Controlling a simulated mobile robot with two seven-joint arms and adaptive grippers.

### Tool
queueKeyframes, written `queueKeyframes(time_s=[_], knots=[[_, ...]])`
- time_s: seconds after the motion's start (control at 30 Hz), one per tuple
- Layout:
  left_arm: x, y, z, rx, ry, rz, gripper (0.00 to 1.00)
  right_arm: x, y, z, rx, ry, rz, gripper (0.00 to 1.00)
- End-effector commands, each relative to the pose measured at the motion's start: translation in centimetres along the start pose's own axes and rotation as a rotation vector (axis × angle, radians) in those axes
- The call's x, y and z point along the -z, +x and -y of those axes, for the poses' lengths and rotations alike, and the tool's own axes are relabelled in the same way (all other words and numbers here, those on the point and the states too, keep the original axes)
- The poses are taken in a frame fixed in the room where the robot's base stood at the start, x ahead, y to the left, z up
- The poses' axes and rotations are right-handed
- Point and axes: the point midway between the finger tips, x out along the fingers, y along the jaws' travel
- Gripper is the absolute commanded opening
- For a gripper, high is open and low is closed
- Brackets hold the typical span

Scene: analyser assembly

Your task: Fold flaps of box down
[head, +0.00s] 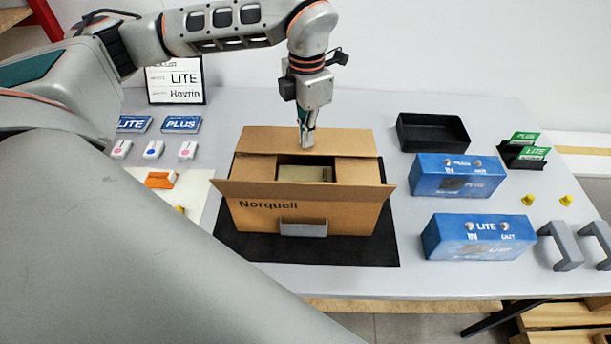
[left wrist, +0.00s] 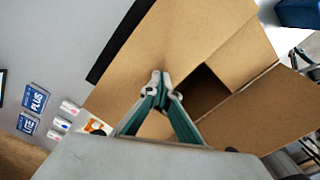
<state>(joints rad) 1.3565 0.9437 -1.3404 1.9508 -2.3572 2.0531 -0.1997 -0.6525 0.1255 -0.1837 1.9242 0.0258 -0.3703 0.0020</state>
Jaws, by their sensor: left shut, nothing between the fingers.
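An open brown cardboard box marked "Norquell" (head: 265,217) stands on a black mat (head: 385,254). Its back flap (head: 262,140) and front flap (head: 300,192) spread outward. The left side flap (head: 256,169) and right side flap (head: 358,171) lie inward, with a gap between them showing a pale item (head: 305,173) inside. My left gripper (head: 307,146) points down at the back flap, shut and empty. In the left wrist view its fingertips (left wrist: 160,80) meet in front of brown cardboard (left wrist: 205,35); whether they touch it I cannot tell. My right gripper is out of view.
A grey handle (head: 303,229) is at the box's front. Blue boxes (head: 455,180) (head: 480,238), a black tray (head: 432,132) and grey brackets (head: 562,246) stand to the right. Cards (head: 181,125) and small white parts (head: 154,149) lie left. A sign (head: 175,82) stands behind.

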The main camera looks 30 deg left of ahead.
Motion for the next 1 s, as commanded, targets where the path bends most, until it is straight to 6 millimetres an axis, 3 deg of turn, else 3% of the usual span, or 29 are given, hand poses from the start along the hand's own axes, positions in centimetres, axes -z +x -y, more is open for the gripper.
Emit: queueKeyframes(time_s=[1.0], knots=[[0.01, 0.91, 0.0, 0.0, 0.0, 0.0, 0.0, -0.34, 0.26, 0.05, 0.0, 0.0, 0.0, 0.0]])
